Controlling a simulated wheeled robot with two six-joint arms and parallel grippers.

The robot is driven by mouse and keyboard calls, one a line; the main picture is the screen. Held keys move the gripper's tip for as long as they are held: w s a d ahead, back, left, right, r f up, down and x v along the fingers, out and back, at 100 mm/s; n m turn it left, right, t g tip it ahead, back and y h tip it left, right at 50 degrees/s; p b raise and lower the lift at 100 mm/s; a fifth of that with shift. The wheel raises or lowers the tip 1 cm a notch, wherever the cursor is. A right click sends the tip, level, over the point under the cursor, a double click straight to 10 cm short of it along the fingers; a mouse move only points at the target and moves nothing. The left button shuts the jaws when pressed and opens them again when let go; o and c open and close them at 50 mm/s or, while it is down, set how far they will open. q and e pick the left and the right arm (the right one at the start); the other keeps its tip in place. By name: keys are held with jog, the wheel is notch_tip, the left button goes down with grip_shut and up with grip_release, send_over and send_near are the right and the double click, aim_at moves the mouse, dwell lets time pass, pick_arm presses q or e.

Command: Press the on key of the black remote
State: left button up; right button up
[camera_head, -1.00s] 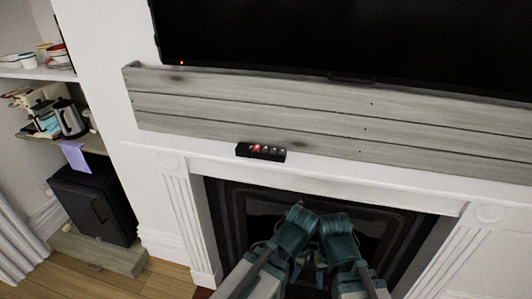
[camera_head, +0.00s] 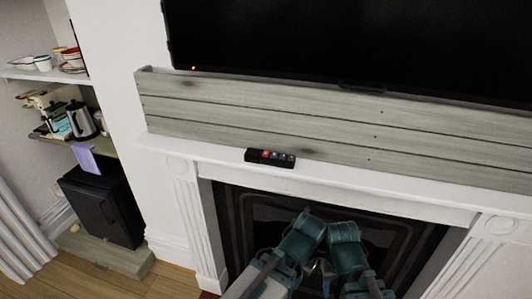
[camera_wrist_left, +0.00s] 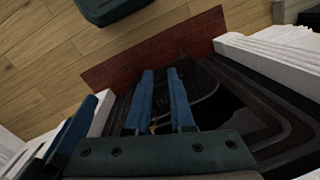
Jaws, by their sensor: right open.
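The black remote (camera_head: 270,158) lies flat on the white mantel shelf, near its front edge. One red key (camera_head: 266,154) shows toward its left, with several grey keys to the right of it. In the head view my two teal arms come up from the bottom and meet low in front of the fireplace, below and to the right of the remote. My right gripper (camera_head: 325,268) is open and partly hidden among the arm links. In the left wrist view my left gripper (camera_wrist_left: 160,72) shows two blue fingers apart with nothing between them. Neither gripper touches the remote.
A grey plank board (camera_head: 220,105) stands behind the remote, below a dark television (camera_head: 340,40) with a small red light. The dark fireplace (camera_head: 255,215) opens below the mantel. Shelves with crockery and a kettle (camera_head: 80,118) are at left. The mantel beside the remote is clear.

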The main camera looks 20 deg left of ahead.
pick_arm(q)
grip_shut()
dwell(1.4)
